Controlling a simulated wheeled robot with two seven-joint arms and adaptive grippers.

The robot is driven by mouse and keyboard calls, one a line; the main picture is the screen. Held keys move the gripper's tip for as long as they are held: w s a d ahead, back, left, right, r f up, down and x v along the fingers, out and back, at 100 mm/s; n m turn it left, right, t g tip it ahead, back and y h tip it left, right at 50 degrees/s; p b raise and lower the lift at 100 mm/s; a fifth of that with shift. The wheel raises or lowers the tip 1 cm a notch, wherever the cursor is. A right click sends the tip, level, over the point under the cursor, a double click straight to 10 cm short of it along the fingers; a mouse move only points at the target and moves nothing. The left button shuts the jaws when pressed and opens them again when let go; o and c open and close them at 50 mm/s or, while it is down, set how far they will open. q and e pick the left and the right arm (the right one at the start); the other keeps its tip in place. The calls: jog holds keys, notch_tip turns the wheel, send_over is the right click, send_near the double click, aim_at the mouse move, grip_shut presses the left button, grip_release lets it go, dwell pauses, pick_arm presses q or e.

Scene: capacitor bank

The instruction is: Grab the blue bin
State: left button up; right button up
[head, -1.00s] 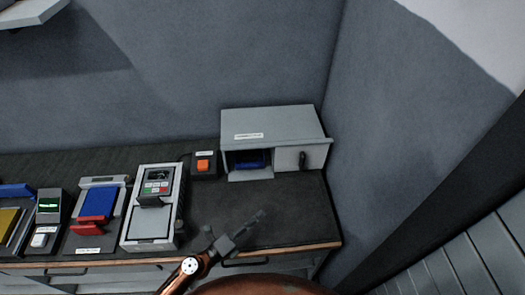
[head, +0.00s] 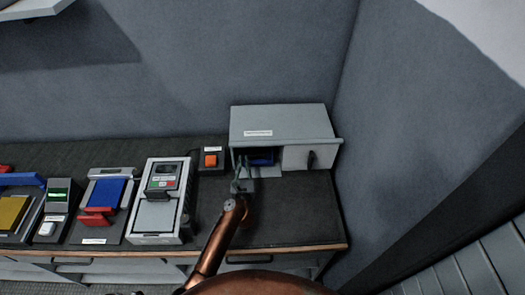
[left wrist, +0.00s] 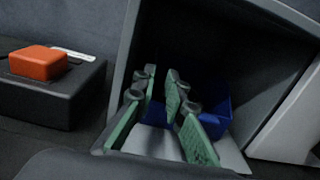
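The blue bin (head: 263,156) sits inside the open left compartment of a grey cabinet at the back right of the counter. It also shows in the left wrist view (left wrist: 217,100), in the dark opening, partly hidden behind my fingers. My left gripper (head: 241,170) is at the mouth of that compartment, just left of and in front of the bin. In the left wrist view its green fingers (left wrist: 160,118) are spread apart, with nothing seen held between them. I cannot tell whether the right finger touches the bin. My right gripper is not in view.
The grey cabinet (head: 280,122) has a closed right door (head: 297,157) with a dark handle. An orange button box (head: 211,160) stands left of it, then a keypad device (head: 156,205). The dark counter (head: 295,215) right of my arm is clear. A wall closes off the right.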

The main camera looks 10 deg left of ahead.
pick_arm(q)
jog(key=shift+w+a+f, duration=0.1)
jog(key=shift+w+f, duration=0.1)
jog(key=shift+w, duration=0.1)
jog(key=x, duration=0.3)
jog(key=b+x, duration=0.1)
jog(key=x, duration=0.3)
jog(key=shift+a+f, duration=0.1)
jog(key=shift+a, duration=0.2)
jog(key=shift+c, duration=0.5)
grip_shut()
